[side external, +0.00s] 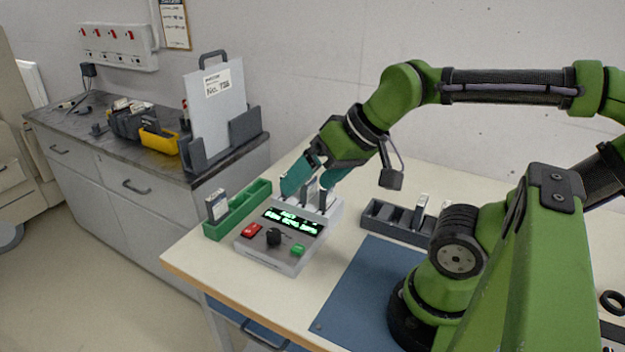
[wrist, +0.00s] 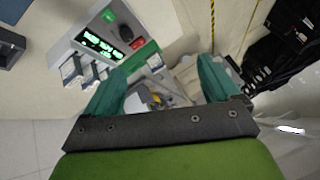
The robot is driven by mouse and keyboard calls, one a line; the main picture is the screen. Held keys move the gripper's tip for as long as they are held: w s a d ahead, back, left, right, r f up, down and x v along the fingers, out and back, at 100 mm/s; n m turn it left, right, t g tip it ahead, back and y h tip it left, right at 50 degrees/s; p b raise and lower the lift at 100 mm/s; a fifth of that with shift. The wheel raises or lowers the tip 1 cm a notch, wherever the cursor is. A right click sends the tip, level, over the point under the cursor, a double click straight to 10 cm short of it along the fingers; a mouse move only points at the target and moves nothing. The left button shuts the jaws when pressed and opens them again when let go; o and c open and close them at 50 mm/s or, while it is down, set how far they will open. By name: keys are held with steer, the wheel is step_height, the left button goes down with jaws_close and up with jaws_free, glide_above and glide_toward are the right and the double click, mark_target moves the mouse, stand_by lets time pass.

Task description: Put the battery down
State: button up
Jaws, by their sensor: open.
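My gripper (side external: 309,193) has teal fingers spread apart over the back of the grey charger (side external: 262,250), which has a lit green display, a red and a green button and a black knob. Several batteries stand upright in the charger's back row; one battery (side external: 309,188) shows between my fingers in the side view. I cannot tell whether a finger touches it. In the wrist view my open fingers (wrist: 162,70) hold nothing visible, and the charger (wrist: 150,22) with two batteries (wrist: 72,68) lies to the left. Another battery (side external: 217,206) stands in the green tray (side external: 240,212).
A dark grey slotted tray (side external: 372,222) holding a battery (side external: 420,212) sits right of the charger. A blue mat (side external: 360,290) lies in front of it. A side cabinet (side external: 110,165) with a yellow bin (side external: 160,140) stands left, beyond the table edge.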

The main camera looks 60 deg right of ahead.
steer(key=w+d+f+m+g+h, duration=0.15)
steer(key=w+d, duration=0.25)
steer(key=d, duration=0.4)
steer(key=n+g, duration=0.1)
steer(key=g, duration=0.2)
glide_above(327, 201)
steer(key=s+a, duration=0.2)
steer(key=d+n+g, duration=0.1)
steer(key=d+n, duration=0.3)
steer(key=shift+n+h, duration=0.25)
steer(key=f, duration=0.3)
steer(key=w+f, duration=0.1)
steer(key=f, duration=0.6)
steer(key=shift+w+a+f, duration=0.1)
steer(key=shift+w+f, duration=0.15)
steer(key=shift+w, duration=0.05)
steer(key=shift+w+f, duration=0.25)
steer(key=shift+f, duration=0.75)
steer(key=shift+w+f, duration=0.3)
steer(key=shift+f, duration=0.75)
steer(key=shift+w+f, duration=0.25)
steer(key=shift+f, duration=0.75)
